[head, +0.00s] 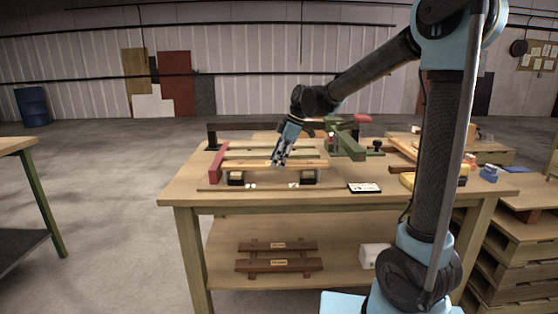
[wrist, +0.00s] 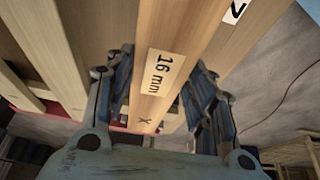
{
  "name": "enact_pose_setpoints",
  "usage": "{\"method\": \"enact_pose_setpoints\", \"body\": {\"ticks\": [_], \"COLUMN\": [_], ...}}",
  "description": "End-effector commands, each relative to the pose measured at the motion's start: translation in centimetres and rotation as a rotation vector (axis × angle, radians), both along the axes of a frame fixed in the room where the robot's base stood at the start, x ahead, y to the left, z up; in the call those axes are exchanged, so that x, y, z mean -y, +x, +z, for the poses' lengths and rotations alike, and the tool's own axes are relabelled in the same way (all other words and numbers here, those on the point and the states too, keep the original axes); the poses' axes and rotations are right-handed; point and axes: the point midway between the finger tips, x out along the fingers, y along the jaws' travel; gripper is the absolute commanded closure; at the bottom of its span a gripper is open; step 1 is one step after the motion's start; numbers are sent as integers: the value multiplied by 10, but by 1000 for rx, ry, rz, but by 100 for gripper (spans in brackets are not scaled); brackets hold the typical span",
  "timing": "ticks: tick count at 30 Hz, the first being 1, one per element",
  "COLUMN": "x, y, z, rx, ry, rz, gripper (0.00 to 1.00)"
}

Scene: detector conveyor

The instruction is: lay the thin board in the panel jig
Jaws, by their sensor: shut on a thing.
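My gripper (head: 279,162) reaches down over the worktable and is shut on a pale wooden board (head: 308,165). In the wrist view my gripper (wrist: 165,88) has a finger on each side of this board (wrist: 143,100), which bears a "16 mm" label and a small dark mark. The panel jig has a red end piece (head: 215,161) at the left, a dark back rail (head: 250,124) and a green clamp (head: 347,146) at the right. Pale boards lie behind the held one. I cannot tell whether the held board touches the supports beneath it.
A long thin stick (head: 225,188) and a black-and-white card (head: 364,187) lie along the front of the worktable (head: 330,202). Yellow and blue items are at the right end. Stacked pallets stand at the right.

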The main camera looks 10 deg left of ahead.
Motion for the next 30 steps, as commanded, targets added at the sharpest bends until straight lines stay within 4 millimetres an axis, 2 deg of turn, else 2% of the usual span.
{"method": "enact_pose_setpoints", "body": {"ticks": [4, 5, 7, 20, 26, 30], "x": [0, 0, 0, 1, 11, 21], "y": [0, 0, 0, 0, 3, 6], "z": [-3, -3, -3, 0, 22, 48], "rx": [0, 0, 0, 0, 0, 0], "ry": [0, 0, 0, 0, 0, 0], "rz": [0, 0, 0, 0, -1, -2], "gripper": [79, 44, 28, 27, 27, 27]}}
